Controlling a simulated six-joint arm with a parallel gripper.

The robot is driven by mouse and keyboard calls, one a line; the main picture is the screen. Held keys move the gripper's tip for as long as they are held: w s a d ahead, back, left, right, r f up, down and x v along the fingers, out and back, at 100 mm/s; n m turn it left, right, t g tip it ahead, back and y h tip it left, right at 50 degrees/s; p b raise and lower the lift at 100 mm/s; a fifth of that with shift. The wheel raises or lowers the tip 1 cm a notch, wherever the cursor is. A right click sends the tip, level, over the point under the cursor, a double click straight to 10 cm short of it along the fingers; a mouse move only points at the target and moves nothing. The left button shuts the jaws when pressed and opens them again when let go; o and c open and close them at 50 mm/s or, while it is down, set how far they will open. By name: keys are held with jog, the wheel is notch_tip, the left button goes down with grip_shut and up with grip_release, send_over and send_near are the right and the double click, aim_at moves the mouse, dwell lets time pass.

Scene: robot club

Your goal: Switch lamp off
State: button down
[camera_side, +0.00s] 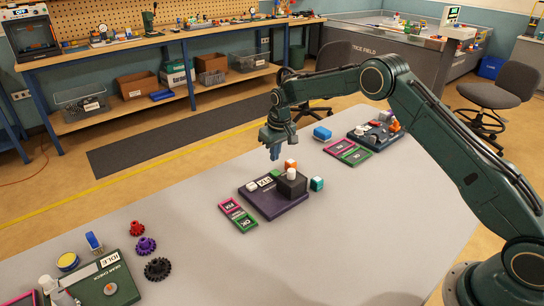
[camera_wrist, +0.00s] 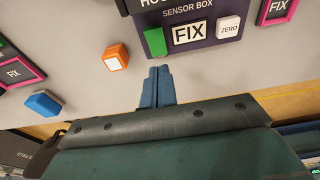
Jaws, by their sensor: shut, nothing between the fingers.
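My gripper (camera_side: 275,154) is shut and empty, pointing down above the far edge of the dark purple sensor box board (camera_side: 262,206). In the wrist view its blue fingers (camera_wrist: 157,86) sit just short of a green block-like part (camera_wrist: 155,41), apart from it in the picture. That part stands beside a FIX sign (camera_wrist: 188,33) and a white ZERO button (camera_wrist: 228,27). A black housing (camera_side: 291,187) with a white cap (camera_side: 292,174) stands on the board. No part is plainly marked as a lamp, and I cannot tell whether one is lit.
An orange cube (camera_side: 291,164) and a teal cube (camera_side: 317,184) stand close to the board. Pink and green framed cards (camera_side: 239,216) lie at its left. A blue block (camera_side: 322,133) and another board lie farther right.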

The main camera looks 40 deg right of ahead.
jog(key=shift+r, duration=1.25)
jog(key=s+a+r+t, duration=0.1)
jog(key=s+r, duration=0.8)
jog(key=r, duration=0.3)
jog(key=s+a+r+t, duration=0.1)
jog(key=s+r, duration=0.8)
jog(key=r, duration=0.2)
jog(key=s+t, duration=0.1)
jog(key=s, duration=2.7)
jog(key=shift+s+a+t, duration=0.25)
jog(key=shift+t, duration=0.15)
